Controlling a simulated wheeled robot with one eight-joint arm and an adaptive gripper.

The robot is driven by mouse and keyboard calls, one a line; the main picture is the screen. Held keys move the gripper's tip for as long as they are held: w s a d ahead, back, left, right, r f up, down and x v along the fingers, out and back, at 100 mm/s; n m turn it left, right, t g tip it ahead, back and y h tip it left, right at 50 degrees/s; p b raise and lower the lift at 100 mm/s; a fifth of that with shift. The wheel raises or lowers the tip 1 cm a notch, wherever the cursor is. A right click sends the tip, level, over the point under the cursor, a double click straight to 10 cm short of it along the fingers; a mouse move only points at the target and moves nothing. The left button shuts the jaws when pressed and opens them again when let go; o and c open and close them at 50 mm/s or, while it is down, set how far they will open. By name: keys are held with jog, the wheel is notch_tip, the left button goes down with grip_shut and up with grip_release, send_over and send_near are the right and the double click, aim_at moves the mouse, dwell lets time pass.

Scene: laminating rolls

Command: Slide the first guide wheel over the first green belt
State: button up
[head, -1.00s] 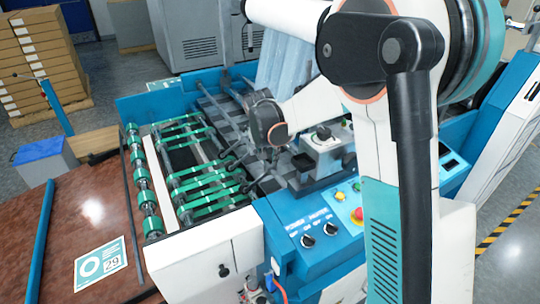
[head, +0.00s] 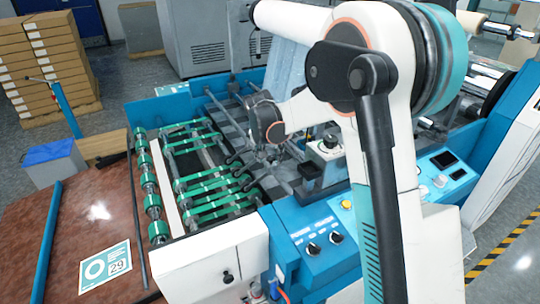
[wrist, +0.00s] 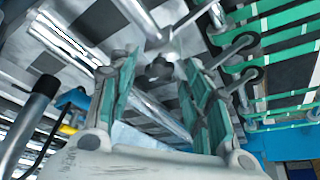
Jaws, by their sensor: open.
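My gripper (wrist: 158,66) is open, its two green-padded fingers spread in the wrist view. A small dark round part (wrist: 160,69), which looks like a guide wheel, shows between the fingertips; I see no clear grip on it. More dark guide wheels (wrist: 245,82) on thin rods stand to the right, beside or over the green belts (wrist: 284,88). In the head view the green belts (head: 205,187) run across rollers on the machine's left part. My gripper is right of them, low over the machine and partly hidden by my wrist. I cannot tell which wheel is the first.
Metal rods and bars (wrist: 68,42) cross the machine close around my gripper. A control panel (head: 313,240) with knobs lies in front. A brown table (head: 85,225) with a printed card (head: 104,267) is at the left. Stacked boxes (head: 42,70) stand behind.

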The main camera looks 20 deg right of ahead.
jog(key=v, duration=1.2)
jog(key=shift+s, duration=0.1)
jog(key=s+r+n+t+y, duration=0.1)
jog(key=s+r+n+t, duration=0.3)
jog(key=s, duration=1.3)
jog(key=s+f+n+y, duration=0.1)
jog(key=s+f, duration=0.3)
jog(key=s, duration=1.2)
jog(key=shift+s+n, duration=0.4)
jog(key=shift+n, duration=0.5)
jog(key=shift+d, duration=0.1)
